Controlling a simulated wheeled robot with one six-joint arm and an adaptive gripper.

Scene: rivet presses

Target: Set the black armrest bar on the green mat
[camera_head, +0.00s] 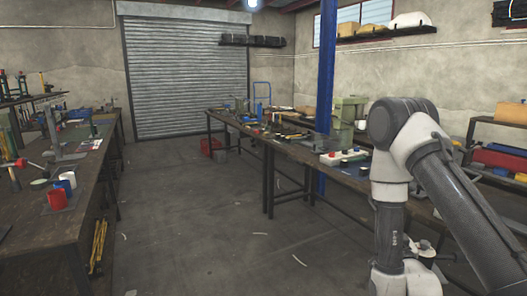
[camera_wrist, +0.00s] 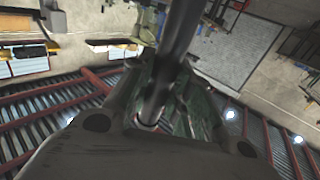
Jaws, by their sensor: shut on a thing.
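In the wrist view, my gripper (camera_wrist: 160,84) is shut on a long dark bar (camera_wrist: 181,32), the black armrest bar. The bar runs from the top edge down between the fingers, slightly slanted, and its lower end is partly hidden. A dark green surface (camera_wrist: 201,112) shows behind the fingers; I cannot tell what it is. In the head view my arm is folded at the right, and neither the grip nor the bar is clearly visible. A dull grey-green patch (camera_head: 78,134) lies on the left bench; I cannot tell whether it is the green mat.
The left bench (camera_head: 60,222) carries a red cup (camera_head: 57,199), a blue cup and hand presses. The right bench (camera_head: 345,182) holds tools and a red-and-white box (camera_head: 330,159). A blue post (camera_head: 326,70) stands by it. The floor (camera_head: 190,235) between the benches is open.

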